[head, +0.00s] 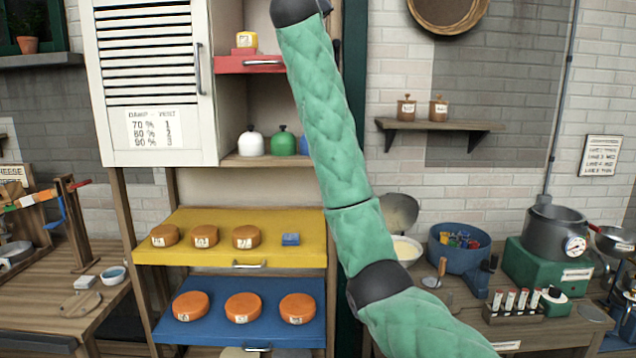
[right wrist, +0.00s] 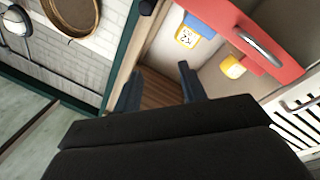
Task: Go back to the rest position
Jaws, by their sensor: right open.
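My right arm, in a green quilted sleeve, rises across the middle of the head view and leaves at the top; its gripper is out of that frame. In the right wrist view my right gripper (right wrist: 158,85) has its two dark fingers apart with nothing between them. It is near the cabinet's open compartment and the red drawer board (right wrist: 262,32). A yellow labelled block (right wrist: 187,37) with a blue part and a second yellow block (right wrist: 232,67) show at that board. The red board (head: 250,65) also shows in the head view. My left gripper is not in view.
A white louvred door (head: 150,80) stands at the left. Below, a yellow board (head: 200,254) holds orange cheeses and a blue block (head: 290,239); a blue board (head: 250,336) holds more cheeses. A wall shelf (head: 435,125) and a cluttered bench with a steel pot (head: 553,232) are at the right.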

